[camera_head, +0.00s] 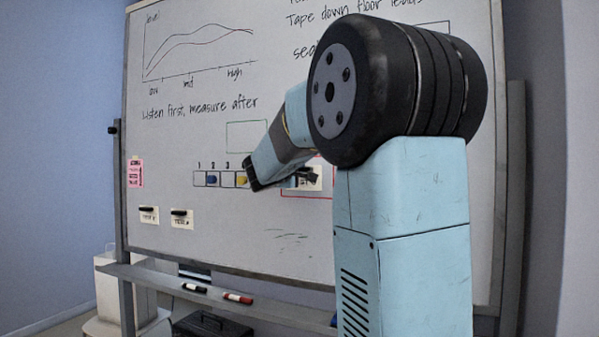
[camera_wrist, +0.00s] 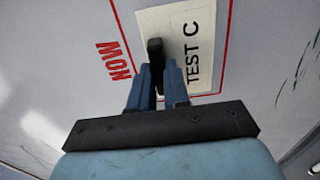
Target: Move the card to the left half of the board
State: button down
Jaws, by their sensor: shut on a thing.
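A pale card marked "TEST C" (camera_wrist: 190,30) is on the whiteboard (camera_head: 215,70), inside a red outline labelled "NOW" in the wrist view. A black grip bar (camera_wrist: 155,50) stands out from the card. My gripper (camera_wrist: 160,82) is shut on this bar, with one blue finger on each side. In the head view my gripper (camera_head: 300,178) reaches the card (camera_head: 314,184), which is partly hidden by it. The card looks flat against or very close to the board; I cannot tell whether it touches.
A green outline (camera_head: 247,135) is up and left of the card. Two cards (camera_head: 149,219) (camera_head: 182,224) hang lower left. Markers (camera_head: 238,298) lie on the tray (camera_head: 160,277).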

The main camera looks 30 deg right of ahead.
jog(key=shift+v, duration=2.45)
